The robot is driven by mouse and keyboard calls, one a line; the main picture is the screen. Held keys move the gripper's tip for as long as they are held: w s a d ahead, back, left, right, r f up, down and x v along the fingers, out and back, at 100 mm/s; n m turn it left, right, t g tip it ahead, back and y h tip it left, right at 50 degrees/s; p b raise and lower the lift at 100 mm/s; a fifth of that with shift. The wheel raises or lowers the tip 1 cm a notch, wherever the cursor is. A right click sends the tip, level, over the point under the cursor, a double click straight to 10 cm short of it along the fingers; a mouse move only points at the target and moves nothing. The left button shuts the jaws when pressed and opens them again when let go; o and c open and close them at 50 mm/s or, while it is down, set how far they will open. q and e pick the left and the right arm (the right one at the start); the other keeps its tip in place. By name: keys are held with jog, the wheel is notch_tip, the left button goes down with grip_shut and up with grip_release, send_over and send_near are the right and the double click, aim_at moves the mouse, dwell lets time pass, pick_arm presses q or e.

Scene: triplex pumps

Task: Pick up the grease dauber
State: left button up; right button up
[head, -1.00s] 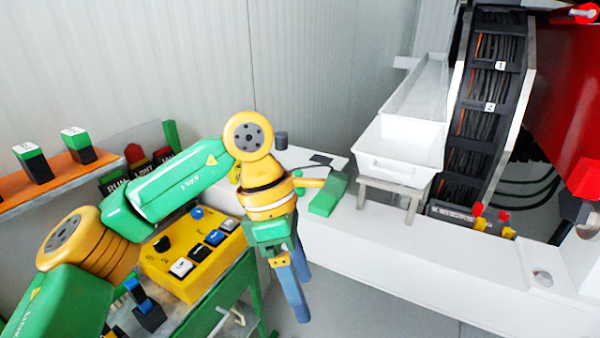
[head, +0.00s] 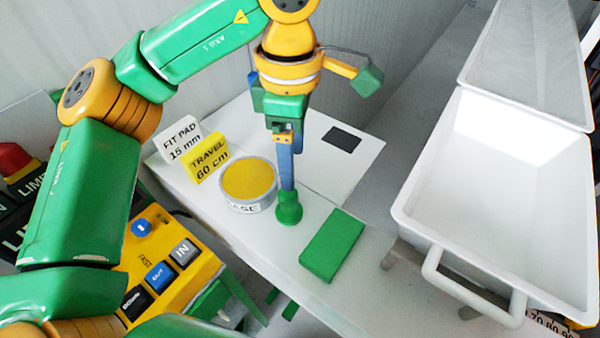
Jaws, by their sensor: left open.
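A green, round-based piece that looks like the grease dauber (head: 289,209) stands upright on the white bench top, just right of the grease tin. My left gripper (head: 287,182) points straight down over it, with its blue fingers reaching the dauber's top. The gripper is open. The fingers overlap in this view and hide the upper part of the dauber, so I cannot tell whether they touch it or stand around it. My right gripper is not in view.
The grease tin (head: 249,186) with yellow grease is close left of the fingers. A green block (head: 332,246) lies to the right. Signs (head: 207,160) stand behind the tin. A large white tray (head: 410,215) is at right, a yellow button box (head: 205,262) at lower left.

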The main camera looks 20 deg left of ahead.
aim_at(287, 193)
pick_arm(q)
jog(key=s+f+p, duration=0.1)
jog(key=s+f, duration=0.2)
jog(key=shift+s+a+f, duration=0.1)
jog(key=shift+s+f, duration=0.2)
jog(key=shift+s, duration=0.05)
jog(key=shift+w+f, duration=0.2)
jog(key=shift+f, duration=0.35)
jog(key=shift+w+f, duration=0.15)
jog(key=shift+f, duration=0.4)
jog(key=shift+w+f, duration=0.15)
jog(key=shift+w, duration=0.2)
jog(key=shift+s, duration=0.3)
jog(key=c, duration=1.1)
grip_shut()
jog(key=shift+w, duration=0.15)
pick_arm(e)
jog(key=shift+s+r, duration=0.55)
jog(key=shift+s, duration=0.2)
